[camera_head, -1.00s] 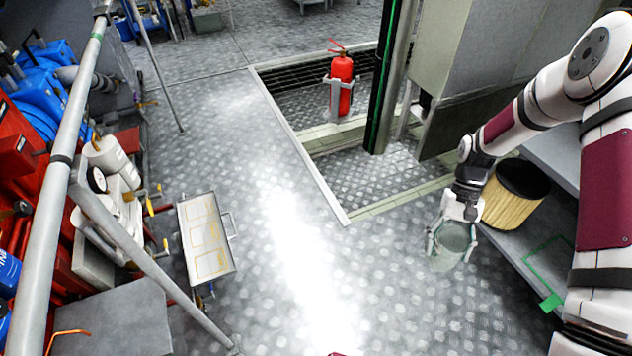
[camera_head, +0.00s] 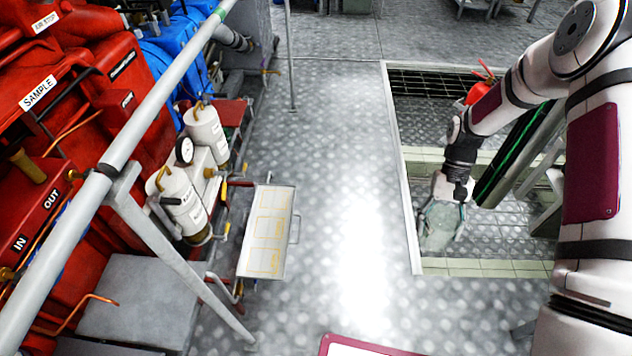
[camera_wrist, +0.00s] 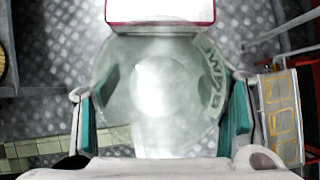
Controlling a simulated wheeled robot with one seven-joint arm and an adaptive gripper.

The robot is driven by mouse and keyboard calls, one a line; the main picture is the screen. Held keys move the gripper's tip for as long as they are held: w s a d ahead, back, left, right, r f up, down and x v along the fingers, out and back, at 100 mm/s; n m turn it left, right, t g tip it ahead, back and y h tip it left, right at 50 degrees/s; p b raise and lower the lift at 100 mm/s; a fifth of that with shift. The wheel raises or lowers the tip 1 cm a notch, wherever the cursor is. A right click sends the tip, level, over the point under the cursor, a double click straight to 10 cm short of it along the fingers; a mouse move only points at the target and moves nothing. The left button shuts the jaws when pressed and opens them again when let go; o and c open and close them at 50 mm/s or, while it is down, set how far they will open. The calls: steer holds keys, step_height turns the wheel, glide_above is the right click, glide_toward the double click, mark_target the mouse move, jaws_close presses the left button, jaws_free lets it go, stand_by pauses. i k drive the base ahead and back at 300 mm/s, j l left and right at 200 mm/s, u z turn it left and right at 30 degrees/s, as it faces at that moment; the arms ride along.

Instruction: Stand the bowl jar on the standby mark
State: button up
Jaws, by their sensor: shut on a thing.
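My gripper (camera_head: 441,224) is shut on the bowl jar (camera_head: 437,232), a clear, pale greenish glass jar held in the air over the floor at the right of the head view. In the wrist view the jar (camera_wrist: 160,90) fills the middle between the teal finger pads, with dark lettering at its right side. A pale tray (camera_head: 290,205) with several yellow-outlined fields stands at left centre, apart from the jar. It also shows at the right edge of the wrist view (camera_wrist: 297,140). The field labels are too small to read, so I cannot tell which is the standby mark.
A grey handrail (camera_head: 125,140) runs along the red machinery at left. White canisters with a gauge (camera_head: 184,150) stand behind the tray. A recessed floor bay (camera_head: 430,115) with a red extinguisher (camera_head: 478,92) lies at right. The floor between bay and tray is clear.

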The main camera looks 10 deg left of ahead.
mark_target(275, 199)
steer(key=i+l, duration=0.15)
steer(key=i, duration=0.3)
steer(key=i+l, duration=0.2)
steer(key=i, duration=0.2)
steer(key=i+l, duration=0.15)
steer(key=i, duration=0.3)
steer(key=i+l, duration=0.15)
steer(key=i, duration=0.3)
steer(key=i+u, duration=0.15)
steer(key=i, duration=0.25)
steer(key=i+l+u, duration=0.15)
steer(key=i, duration=0.25)
steer(key=i+l+u, duration=0.2)
steer(key=i, duration=0.2)
steer(key=u, duration=1.2)
